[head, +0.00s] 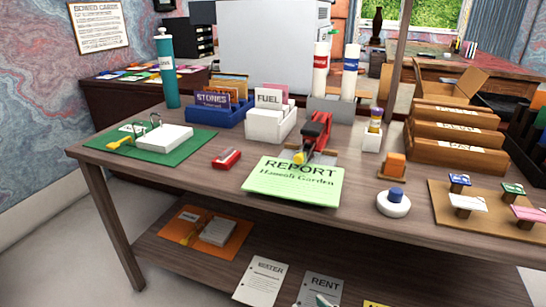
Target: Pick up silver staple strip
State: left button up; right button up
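A small red holder (221,163) lies on the desk left of the green report sheet. A pale, silvery strip (228,156) shows on its top; it may be the silver staple strip, but it is too small to tell for sure. A red and black stapler-like device (318,132) with a yellow part at its front stands behind the green report sheet (290,184). Neither of my grippers is in the head view.
A green mat (195,146) with a white binder (165,138) is at left. A blue box (228,117) and white card box (270,125) stand behind. A round white, blue-topped object (393,204) and wooden trays (455,150) are at right. Desk around the red holder is clear.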

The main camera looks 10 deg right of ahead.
aim_at(227, 152)
jog(key=i+j, duration=0.2)
jog(key=j, duration=0.15)
jog(key=i+j, duration=0.15)
jog(key=j, duration=0.2)
jog(key=i+j, duration=0.2)
jog(key=j, duration=0.15)
jog(key=i+j, duration=0.2)
jog(key=j, duration=0.15)
